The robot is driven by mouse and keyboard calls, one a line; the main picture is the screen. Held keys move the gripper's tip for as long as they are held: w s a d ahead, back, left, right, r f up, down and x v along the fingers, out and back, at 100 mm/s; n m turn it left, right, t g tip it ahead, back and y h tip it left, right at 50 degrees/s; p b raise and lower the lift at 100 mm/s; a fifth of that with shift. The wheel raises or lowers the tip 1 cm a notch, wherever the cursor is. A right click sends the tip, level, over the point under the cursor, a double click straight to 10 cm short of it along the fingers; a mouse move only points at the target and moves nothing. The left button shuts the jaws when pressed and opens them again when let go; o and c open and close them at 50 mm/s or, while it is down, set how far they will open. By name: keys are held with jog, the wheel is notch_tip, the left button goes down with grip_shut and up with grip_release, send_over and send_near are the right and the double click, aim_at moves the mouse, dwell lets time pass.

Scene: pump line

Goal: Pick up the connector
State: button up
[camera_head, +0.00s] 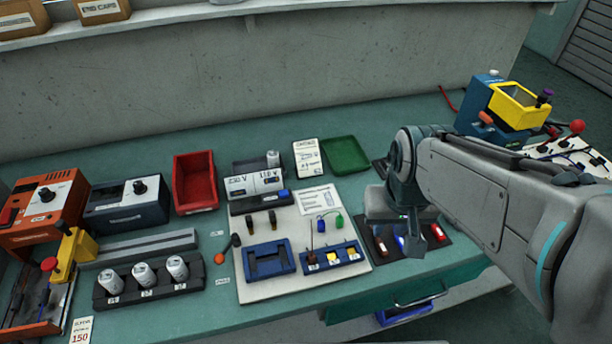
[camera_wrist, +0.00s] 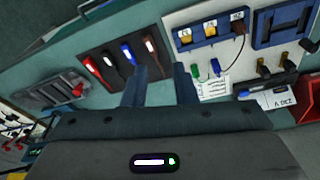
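Several small connector-like pieces lie on a dark mat (camera_wrist: 112,80); I cannot tell which one the task means. In the wrist view these include a red piece (camera_wrist: 91,66), a blue piece (camera_wrist: 127,53) and a white-topped dark piece (camera_wrist: 151,46). A green plug (camera_wrist: 215,66) and a blue plug (camera_wrist: 195,71) with thin leads lie on a pale board. My gripper (camera_wrist: 160,68) is open, its two fingers apart with nothing between them, over the mat's edge. In the head view my gripper (camera_head: 420,240) hangs above the mat and hides part of it.
The pale board (camera_head: 355,266) carries a blue frame (camera_head: 269,271) and a blue three-slot holder (camera_head: 311,268). A red bin (camera_head: 195,182) and green tray (camera_head: 345,155) stand behind. A rack of white cylinders (camera_head: 198,285) is left. A yellow-topped machine (camera_head: 513,104) stands right.

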jog(key=w+a+r+n+g+p, duration=0.1)
jog(key=w+a+r+n+p, duration=0.15)
jog(key=w+a+p, duration=0.4)
jog(key=g+p, duration=0.1)
jog(key=p, duration=0.7)
send_over(321, 222)
jog(key=shift+n, duration=0.35)
jog(key=f, duration=1)
jog(key=shift+s, duration=0.3)
jog(key=shift+w+f+p, duration=0.15)
jog(key=shift+f+p, duration=0.05)
jog(key=shift+f, duration=1.3)
jog(key=shift+w+f+p, duration=0.15)
jog(key=shift+f+p, duration=0.05)
jog(key=shift+f, duration=1.3)
grip_shut()
